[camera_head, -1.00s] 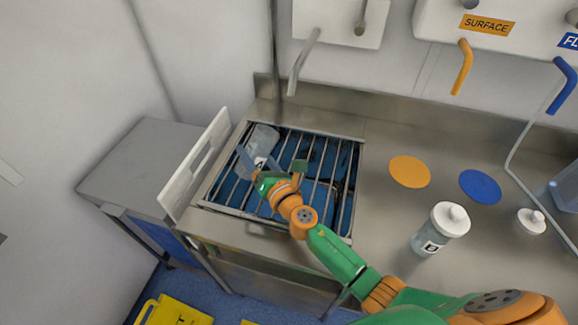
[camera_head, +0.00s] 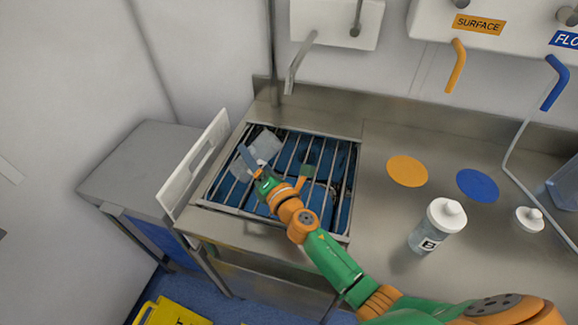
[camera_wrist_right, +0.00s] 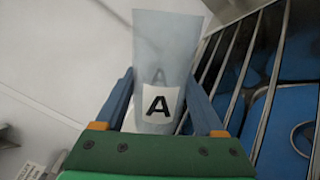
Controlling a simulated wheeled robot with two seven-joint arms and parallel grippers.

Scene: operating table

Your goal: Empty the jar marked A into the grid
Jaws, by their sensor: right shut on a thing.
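The jar marked A (camera_head: 266,146) is a clear, translucent vessel over the back left part of the grid (camera_head: 228,207). It is tipped well over, and its label is turned out of sight in the head view. My right gripper (camera_head: 273,168) is shut on this jar above the bars. In the right wrist view, the jar (camera_wrist_right: 165,55) sits between the blue fingers of the gripper (camera_wrist_right: 161,95), with its black A on white facing the camera. I see no clear contents in it. My left gripper is out of view.
A capped jar marked B (camera_head: 432,229) stands on the steel counter (camera_head: 385,225). A loose white lid (camera_head: 530,220) lies to its right. An orange disc (camera_head: 407,171) and a blue disc (camera_head: 478,186) lie flat behind. A white upright panel (camera_head: 195,168) borders the grid's left side.

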